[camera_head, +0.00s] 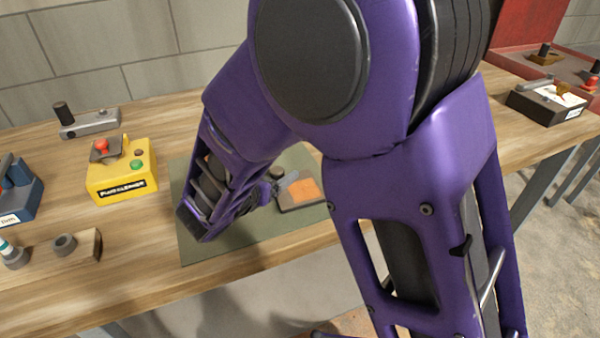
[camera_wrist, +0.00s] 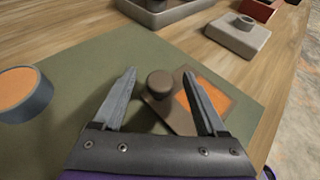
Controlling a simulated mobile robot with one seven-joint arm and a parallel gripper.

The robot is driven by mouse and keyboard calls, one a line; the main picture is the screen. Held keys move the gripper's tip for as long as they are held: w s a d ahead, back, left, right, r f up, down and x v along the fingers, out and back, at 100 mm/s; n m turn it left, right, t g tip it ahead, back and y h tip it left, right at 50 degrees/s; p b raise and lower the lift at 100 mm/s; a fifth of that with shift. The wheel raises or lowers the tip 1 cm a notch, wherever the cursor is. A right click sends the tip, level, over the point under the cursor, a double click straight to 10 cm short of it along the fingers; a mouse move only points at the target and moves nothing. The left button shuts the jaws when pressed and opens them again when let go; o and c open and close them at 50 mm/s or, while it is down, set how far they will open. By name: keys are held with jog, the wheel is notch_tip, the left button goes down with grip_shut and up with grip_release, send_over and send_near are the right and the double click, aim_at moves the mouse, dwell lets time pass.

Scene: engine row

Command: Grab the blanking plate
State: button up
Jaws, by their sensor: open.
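The blanking plate seems to be the flat brown-grey plate (camera_wrist: 170,112) with a round dark knob (camera_wrist: 159,84), lying on a green mat (camera_wrist: 90,60) in the wrist view. An orange square (camera_wrist: 213,90) with a dark border lies right beside it; I cannot tell if it is part of the plate. My gripper (camera_wrist: 158,74) is open, with one finger on each side of the knob and nothing held. The right finger covers part of the plate and orange area. In the head view, my arm hides much of the mat, and the orange patch (camera_head: 302,190) shows right of my gripper.
A round orange-filled cup (camera_wrist: 24,92) stands left on the mat. A yellow box with buttons (camera_head: 122,180) stands left of the mat, with a grey block with a black knob (camera_head: 88,124) behind.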

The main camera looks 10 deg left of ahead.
jog(key=shift+w+d+f, duration=0.1)
jog(key=shift+w, duration=0.15)
grip_shut()
dwell(1.3)
